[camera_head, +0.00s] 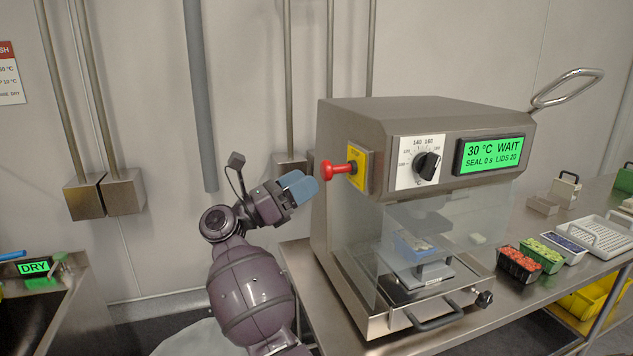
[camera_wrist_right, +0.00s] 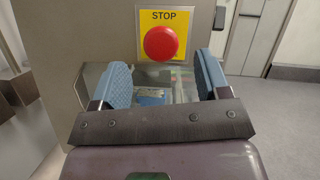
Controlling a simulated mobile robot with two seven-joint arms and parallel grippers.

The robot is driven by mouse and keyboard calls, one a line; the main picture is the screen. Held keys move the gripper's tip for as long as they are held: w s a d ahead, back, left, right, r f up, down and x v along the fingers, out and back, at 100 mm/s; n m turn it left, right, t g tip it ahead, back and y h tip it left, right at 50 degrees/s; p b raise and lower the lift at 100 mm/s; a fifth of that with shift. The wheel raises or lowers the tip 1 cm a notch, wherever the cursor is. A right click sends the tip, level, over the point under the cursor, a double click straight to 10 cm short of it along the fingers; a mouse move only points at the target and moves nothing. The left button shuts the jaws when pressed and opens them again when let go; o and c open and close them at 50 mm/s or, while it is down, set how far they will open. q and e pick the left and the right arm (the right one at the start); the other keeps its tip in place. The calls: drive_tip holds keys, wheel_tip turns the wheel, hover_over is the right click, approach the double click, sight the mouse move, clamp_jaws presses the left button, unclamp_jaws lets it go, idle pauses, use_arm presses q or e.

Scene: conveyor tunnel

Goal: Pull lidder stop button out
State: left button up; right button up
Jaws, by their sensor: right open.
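The red stop button (camera_head: 337,170) sticks out from a yellow plate (camera_head: 356,168) on the left side of the lidder (camera_head: 345,122). In the right wrist view the round red button (camera_wrist_right: 161,43) faces the camera under the word STOP. My right gripper (camera_head: 300,187) is just left of the button, pointing at the machine, with blue finger pads. In the right wrist view the gripper (camera_wrist_right: 165,85) is open, its two pads apart, with the button above and between them and not touched. My left gripper is not in view.
The lidder stands on a steel table (camera_head: 305,285), with a clear guard, a dial (camera_head: 427,165) and a green display (camera_head: 490,153) in front. Filled trays (camera_head: 517,265) sit to the right.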

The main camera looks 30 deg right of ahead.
drive_tip(key=b+v, duration=0.1)
drive_tip(key=v, duration=0.2)
drive_tip(key=shift+a, duration=0.35)
